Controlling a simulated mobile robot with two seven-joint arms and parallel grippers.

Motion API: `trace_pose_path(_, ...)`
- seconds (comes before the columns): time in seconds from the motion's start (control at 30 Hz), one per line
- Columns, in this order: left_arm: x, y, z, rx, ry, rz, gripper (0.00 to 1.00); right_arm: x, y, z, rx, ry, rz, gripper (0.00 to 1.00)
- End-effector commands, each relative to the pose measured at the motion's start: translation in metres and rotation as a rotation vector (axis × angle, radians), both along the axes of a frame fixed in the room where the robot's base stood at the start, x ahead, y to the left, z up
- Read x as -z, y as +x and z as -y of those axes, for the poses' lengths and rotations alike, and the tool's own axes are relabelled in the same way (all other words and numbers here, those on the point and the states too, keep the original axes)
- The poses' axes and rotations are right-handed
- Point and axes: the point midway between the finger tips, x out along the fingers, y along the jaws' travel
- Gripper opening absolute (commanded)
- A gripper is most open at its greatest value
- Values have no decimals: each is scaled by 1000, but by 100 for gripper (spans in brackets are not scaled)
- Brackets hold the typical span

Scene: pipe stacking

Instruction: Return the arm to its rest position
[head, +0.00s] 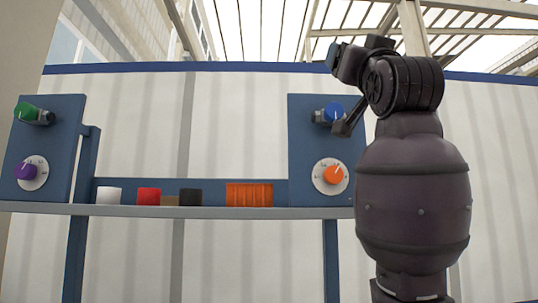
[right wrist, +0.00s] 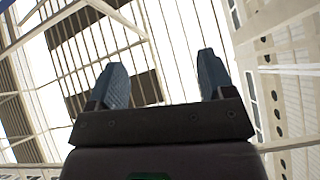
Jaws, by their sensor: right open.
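My right arm stands upright at the right of the head view, its dark wrist bent toward the left. My right gripper (head: 338,92) is in front of the right-hand blue panel (head: 302,135), near its top edge. In the right wrist view the right gripper (right wrist: 160,80) has its two blue-grey fingers spread apart, with nothing between them and the roof beyond. My left gripper is not in view.
A blue rack has a shelf (head: 150,210) holding a white block (head: 109,196), a red block (head: 148,196), a black block (head: 190,197) and an orange ribbed block (head: 249,195). Panels carry green (head: 25,111), purple (head: 26,171), blue (head: 334,112) and orange (head: 333,174) knobs.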

Motion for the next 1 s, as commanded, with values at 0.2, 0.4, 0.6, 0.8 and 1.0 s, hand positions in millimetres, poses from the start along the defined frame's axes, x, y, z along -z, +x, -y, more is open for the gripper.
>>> trace_pose_path(0.2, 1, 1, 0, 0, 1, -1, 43, 84, 58, 3, 59, -96, -10, 75)
trace_pose_path(0.4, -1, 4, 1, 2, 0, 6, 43, 168, 99, 8, 92, -169, -45, 75)
trace_pose_path(0.6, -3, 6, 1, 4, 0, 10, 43, 260, 127, 16, 111, -229, -105, 75)
trace_pose_path(0.8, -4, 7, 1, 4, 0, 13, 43, 358, 141, 27, 116, -276, -185, 75)
trace_pose_path(1.0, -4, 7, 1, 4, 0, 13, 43, 458, 140, 39, 114, -310, -286, 75)
